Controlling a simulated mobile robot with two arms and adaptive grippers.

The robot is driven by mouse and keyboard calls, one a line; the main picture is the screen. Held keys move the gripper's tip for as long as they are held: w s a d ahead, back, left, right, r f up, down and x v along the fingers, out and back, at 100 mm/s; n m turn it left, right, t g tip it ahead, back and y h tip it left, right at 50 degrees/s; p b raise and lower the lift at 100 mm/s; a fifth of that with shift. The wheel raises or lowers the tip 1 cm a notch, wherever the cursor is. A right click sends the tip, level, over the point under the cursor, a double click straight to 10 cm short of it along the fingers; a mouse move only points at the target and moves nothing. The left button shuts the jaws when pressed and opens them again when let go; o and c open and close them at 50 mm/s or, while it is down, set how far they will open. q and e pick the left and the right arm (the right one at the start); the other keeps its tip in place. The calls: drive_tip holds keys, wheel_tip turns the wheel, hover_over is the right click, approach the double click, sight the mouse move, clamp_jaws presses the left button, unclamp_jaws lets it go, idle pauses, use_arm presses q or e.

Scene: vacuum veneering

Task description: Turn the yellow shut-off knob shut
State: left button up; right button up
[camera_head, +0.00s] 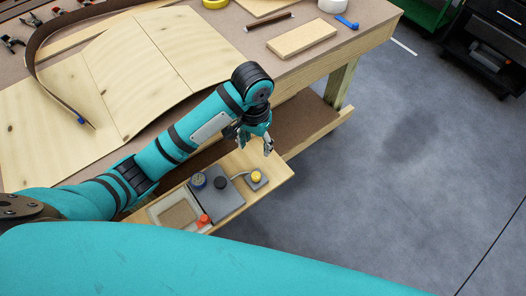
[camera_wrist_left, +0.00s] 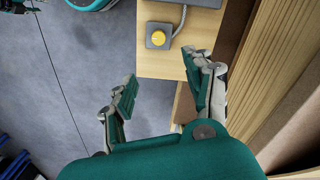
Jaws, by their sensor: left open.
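The yellow shut-off knob (camera_head: 256,176) sits on a small grey square base near the right end of a low wooden shelf (camera_head: 276,166). It also shows in the left wrist view (camera_wrist_left: 158,38), round and uncovered, with a pale marking on it. My left gripper (camera_head: 256,140) is open and empty, on the workbench side of the knob and apart from it. In the left wrist view, its two spread fingers (camera_wrist_left: 166,78) are below the knob in the picture, with nothing between them. My right gripper is not identifiable in these views.
A tray (camera_head: 160,221) is further left. The workbench (camera_head: 290,75) bears a curved wooden panel. Open floor lies right.

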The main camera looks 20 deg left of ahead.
use_arm(q)
hover_over(256, 175)
wheel_tip(256, 175, down, 7)
use_arm(e)
drive_tip(key=s, duration=0.7)
use_arm(q)
wheel_tip(256, 175, down, 7)
drive_tip(key=shift+s+r, duration=0.1)
drive_tip(key=shift+r, duration=0.05)
wheel_tip(256, 175, down, 2)
drive_tip(key=shift+f, duration=0.35)
drive_tip(key=c, duration=0.7)
clamp_jaws()
use_arm(e)
drive_tip(key=w, duration=0.5)
drive_tip(key=shift+f, duration=0.1)
